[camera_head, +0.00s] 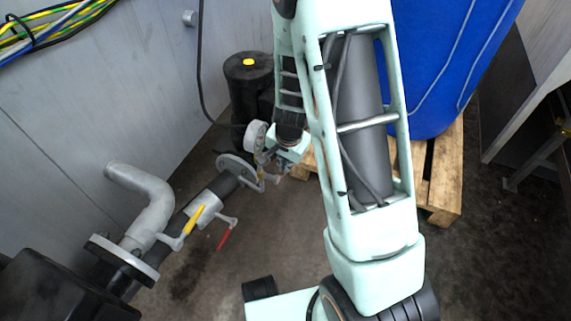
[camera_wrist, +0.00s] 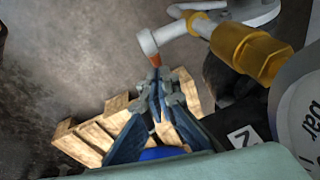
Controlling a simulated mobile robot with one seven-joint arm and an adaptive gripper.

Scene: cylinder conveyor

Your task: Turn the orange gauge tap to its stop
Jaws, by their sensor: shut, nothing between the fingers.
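The gauge tap shows in the wrist view as a pale lever (camera_wrist: 178,30) ending in an orange-brown tip, beside a brass fitting (camera_wrist: 250,50). My gripper (camera_wrist: 155,82) has its blue-grey fingers together with nothing between them. Its fingertips lie just below the lever's tip in the picture; I cannot tell whether they touch it. The round gauge (camera_wrist: 300,112), marked "bar", is at the right edge. In the head view the gauge (camera_head: 256,136) stands above the pipe flange, and my gripper (camera_head: 284,165) is beside it, partly hidden by my arm. The tap is small and unclear there.
A black container with a yellow cap (camera_head: 249,62) stands behind the gauge. A blue barrel (camera_head: 445,70) stands on a wooden pallet (camera_head: 445,185) at the right. Floor is open in front.

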